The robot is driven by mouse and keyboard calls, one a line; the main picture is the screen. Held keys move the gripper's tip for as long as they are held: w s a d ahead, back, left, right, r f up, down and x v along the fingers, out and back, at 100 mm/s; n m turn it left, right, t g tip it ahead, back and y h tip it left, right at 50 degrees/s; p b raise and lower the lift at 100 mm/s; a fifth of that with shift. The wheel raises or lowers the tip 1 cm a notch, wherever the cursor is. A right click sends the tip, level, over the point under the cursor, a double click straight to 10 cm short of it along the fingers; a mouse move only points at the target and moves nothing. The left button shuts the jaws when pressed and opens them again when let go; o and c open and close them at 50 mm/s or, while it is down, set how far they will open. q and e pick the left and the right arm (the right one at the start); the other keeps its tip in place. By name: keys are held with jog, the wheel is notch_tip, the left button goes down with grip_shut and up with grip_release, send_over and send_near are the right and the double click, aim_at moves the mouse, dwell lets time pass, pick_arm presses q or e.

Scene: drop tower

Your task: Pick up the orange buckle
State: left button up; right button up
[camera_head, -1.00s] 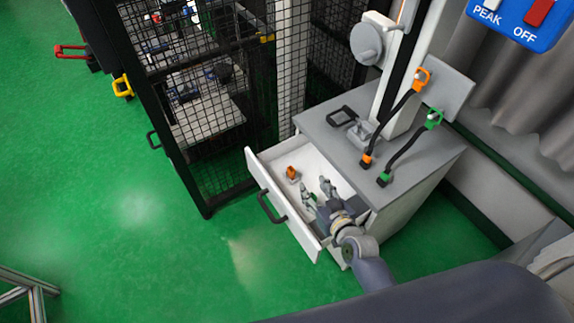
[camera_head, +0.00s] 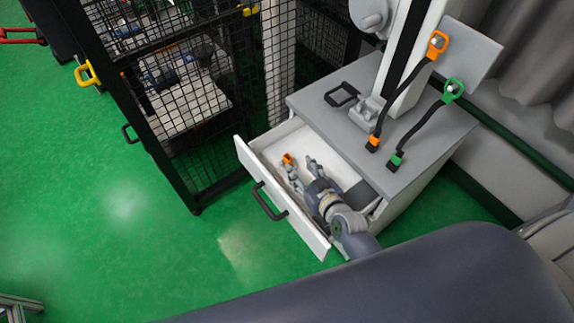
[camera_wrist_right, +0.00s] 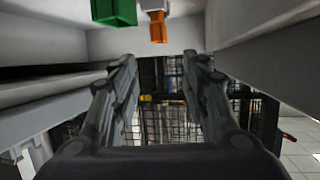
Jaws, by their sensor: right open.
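The orange buckle (camera_head: 287,159) stands on the floor of the open white drawer (camera_head: 279,148), near its far front corner. My right gripper (camera_head: 301,171) is inside the drawer, open and empty, with its fingers pointing toward the buckle and a short gap left. In the right wrist view, which appears upside down, the orange buckle (camera_wrist_right: 157,26) shows at the top, ahead of and between the two open fingers (camera_wrist_right: 160,62). A green block-like piece (camera_wrist_right: 114,12) shows beside it; I cannot make it out clearly in the head view. My left gripper is not in view.
The drawer's front panel (camera_head: 305,229) with its black handle (camera_head: 268,203) borders the gripper. The grey cabinet top (camera_head: 325,115) overhangs behind, carrying orange-ended (camera_head: 437,45) and green-ended (camera_head: 453,90) straps. A black mesh cage (camera_head: 180,90) stands to the left.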

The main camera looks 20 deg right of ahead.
aim_at(286, 155)
jog(key=shift+f+b, duration=0.5)
jog(key=shift+f, duration=0.4)
jog(key=shift+w, duration=0.15)
jog(key=shift+w+f, duration=0.15)
jog(key=shift+w, duration=0.2)
jog(key=b+x, duration=0.1)
jog(key=x, duration=0.5)
jog(key=shift+w+a+f, duration=0.1)
jog(key=shift+w, duration=0.15)
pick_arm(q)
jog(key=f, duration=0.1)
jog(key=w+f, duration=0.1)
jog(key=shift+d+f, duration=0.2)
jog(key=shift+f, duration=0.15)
pick_arm(e)
grip_shut()
